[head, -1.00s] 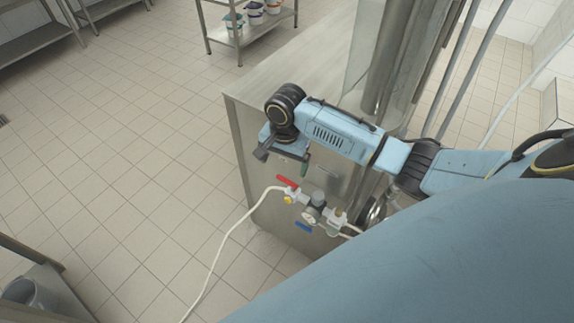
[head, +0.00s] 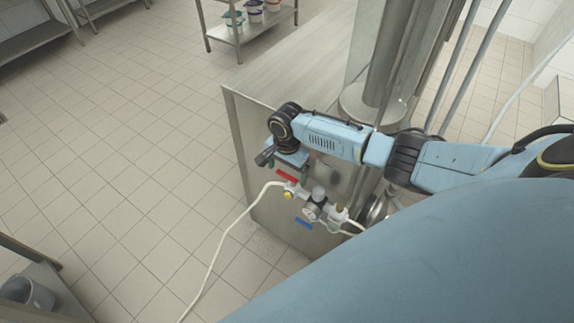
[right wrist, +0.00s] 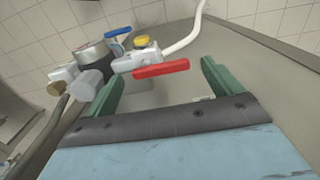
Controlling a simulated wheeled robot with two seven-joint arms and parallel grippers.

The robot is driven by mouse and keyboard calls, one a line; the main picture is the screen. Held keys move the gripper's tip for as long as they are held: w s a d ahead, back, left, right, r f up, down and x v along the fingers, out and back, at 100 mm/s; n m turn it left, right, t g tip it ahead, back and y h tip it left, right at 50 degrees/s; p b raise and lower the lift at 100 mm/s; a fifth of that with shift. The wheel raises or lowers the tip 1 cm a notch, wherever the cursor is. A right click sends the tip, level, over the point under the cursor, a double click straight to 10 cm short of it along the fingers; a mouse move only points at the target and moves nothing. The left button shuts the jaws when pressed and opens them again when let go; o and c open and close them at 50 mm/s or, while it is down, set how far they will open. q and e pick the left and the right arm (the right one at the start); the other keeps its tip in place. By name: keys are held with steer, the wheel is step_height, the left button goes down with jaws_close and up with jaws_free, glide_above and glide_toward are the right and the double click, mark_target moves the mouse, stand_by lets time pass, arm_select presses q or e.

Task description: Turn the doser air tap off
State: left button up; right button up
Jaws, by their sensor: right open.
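The air tap's red lever handle (head: 287,176) sits on a white valve body on the steel cabinet's side, with the white hose leading off left. In the right wrist view the red handle (right wrist: 161,69) lies crosswise just beyond the fingertips. My right gripper (head: 286,172) is right above the handle in the head view. In the right wrist view its two green fingers (right wrist: 161,85) are spread open with nothing between them. I cannot tell whether a finger touches the handle. A blue lever (head: 304,223) is lower on the same air assembly. My left gripper is not in view.
A round gauge or regulator (head: 311,211) and fittings are right of the red handle. A white hose (head: 224,240) runs down to the tiled floor. The steel cabinet (head: 285,75) stands behind. Floor to the left is clear.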

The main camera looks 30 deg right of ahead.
steer(key=shift+f, duration=0.35)
steer(key=shift+c, duration=0.4)
